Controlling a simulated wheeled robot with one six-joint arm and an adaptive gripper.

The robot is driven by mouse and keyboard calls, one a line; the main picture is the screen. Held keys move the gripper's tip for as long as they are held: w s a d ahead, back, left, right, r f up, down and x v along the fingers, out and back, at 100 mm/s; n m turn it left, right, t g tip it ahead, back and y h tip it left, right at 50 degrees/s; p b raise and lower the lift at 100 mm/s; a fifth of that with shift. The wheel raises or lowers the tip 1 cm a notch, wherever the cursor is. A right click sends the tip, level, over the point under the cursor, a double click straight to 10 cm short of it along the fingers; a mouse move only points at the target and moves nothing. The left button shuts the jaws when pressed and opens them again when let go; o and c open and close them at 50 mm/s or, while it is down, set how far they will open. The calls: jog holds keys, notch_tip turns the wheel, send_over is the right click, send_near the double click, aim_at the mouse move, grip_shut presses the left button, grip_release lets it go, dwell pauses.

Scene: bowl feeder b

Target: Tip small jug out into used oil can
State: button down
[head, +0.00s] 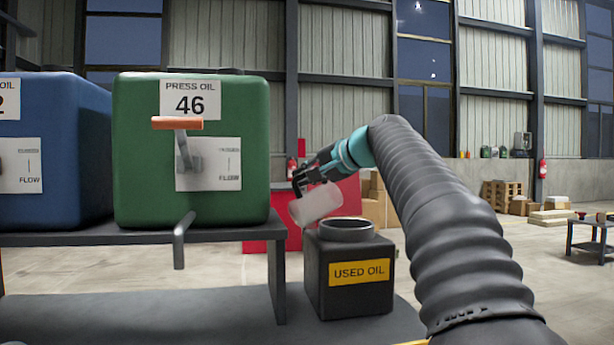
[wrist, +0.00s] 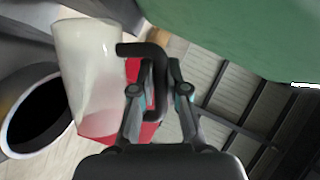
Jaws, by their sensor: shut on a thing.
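The small jug (head: 314,204) is whitish, with a dark handle. My gripper (head: 303,182) is shut on this handle, which shows as a dark hook between the fingers (wrist: 160,85) in the wrist view. The jug is tilted well over, above and to the left of the can's neck in the head view. The used oil can (head: 325,298) is a dark box with a yellow label and a round open neck. In the wrist view the jug (wrist: 88,70) is close beside the can's dark opening (wrist: 38,115). I cannot tell whether any liquid is in the jug or flowing.
A green press oil tank (head: 140,150) with an orange-handled tap (head: 178,123) stands left of the jug on a shelf (head: 90,238). A blue tank (head: 55,110) stands further left. A red object (head: 345,195) and cardboard boxes (head: 376,208) are behind the can.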

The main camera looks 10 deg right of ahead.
jog(key=shift+f, duration=0.1)
jog(key=shift+s+a+n+h+b, duration=0.15)
jog(key=shift+a+n+h+b, duration=0.25)
jog(key=shift+a+n+h, duration=0.2)
jog(key=shift+s+a+n+h+b, duration=0.15)
jog(key=shift+a+n+h+b, duration=0.3)
jog(key=shift+n, duration=0.25)
jog(key=shift+d, duration=0.1)
jog(key=shift+s, duration=0.1)
